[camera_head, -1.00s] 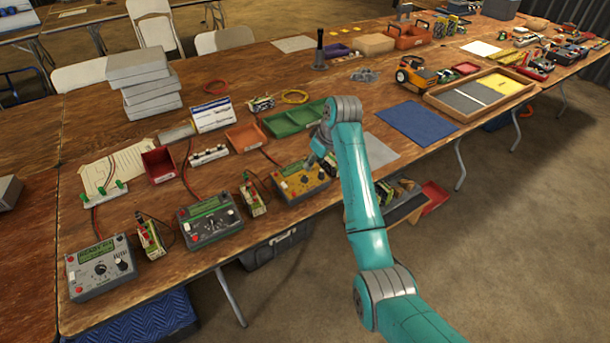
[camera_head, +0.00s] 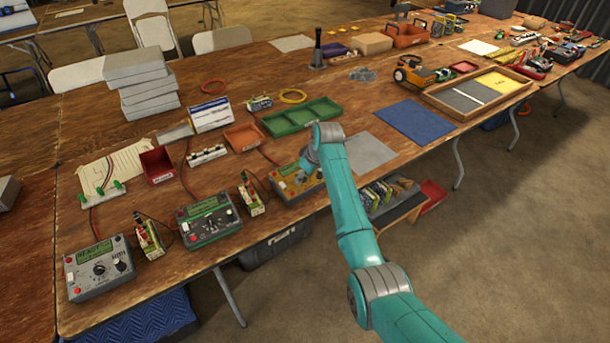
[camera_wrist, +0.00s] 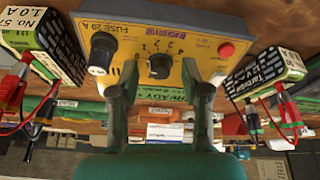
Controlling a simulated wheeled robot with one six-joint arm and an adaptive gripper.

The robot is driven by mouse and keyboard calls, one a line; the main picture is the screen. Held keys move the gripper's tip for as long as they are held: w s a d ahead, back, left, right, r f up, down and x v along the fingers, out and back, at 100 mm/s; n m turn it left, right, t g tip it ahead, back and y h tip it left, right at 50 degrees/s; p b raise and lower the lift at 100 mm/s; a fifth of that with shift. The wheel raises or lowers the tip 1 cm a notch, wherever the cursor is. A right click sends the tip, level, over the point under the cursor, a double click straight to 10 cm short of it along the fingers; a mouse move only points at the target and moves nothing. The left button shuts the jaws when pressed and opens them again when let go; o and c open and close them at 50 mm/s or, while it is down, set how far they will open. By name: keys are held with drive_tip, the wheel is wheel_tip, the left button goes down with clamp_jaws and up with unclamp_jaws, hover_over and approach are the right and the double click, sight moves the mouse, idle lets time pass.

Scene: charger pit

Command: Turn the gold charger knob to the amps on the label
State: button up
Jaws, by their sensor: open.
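The gold charger (camera_head: 287,186) stands near the table's front edge, partly hidden by my arm in the head view. In the wrist view its gold face (camera_wrist: 205,62) carries a dark round knob (camera_wrist: 159,66) with numerals around it. My gripper (camera_wrist: 160,76) is open, one finger on each side of that knob; contact cannot be told. In the head view my gripper (camera_head: 310,165) is above the charger. A second black knob (camera_wrist: 102,50) sits left, by "FUSE 20 A". A battery label (camera_wrist: 22,32) at upper left reads "No. 57 1.0 A". The knob's pointer direction is unclear.
A red button (camera_wrist: 226,50) is right of the fingers. Battery packs with clipped leads flank the charger, including one at right (camera_wrist: 265,66). Two grey chargers (camera_head: 208,219) (camera_head: 100,268) stand to the left. A green tray (camera_head: 300,116) lies behind.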

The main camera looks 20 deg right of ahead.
clamp_jaws()
drive_tip(key=shift+m, duration=0.4)
drive_tip(key=shift+a+m+h, duration=0.1)
drive_tip(key=shift+m+h, duration=0.5)
drive_tip(key=shift+m, duration=1.9)
unclamp_jaws()
drive_tip(key=shift+r, duration=0.1)
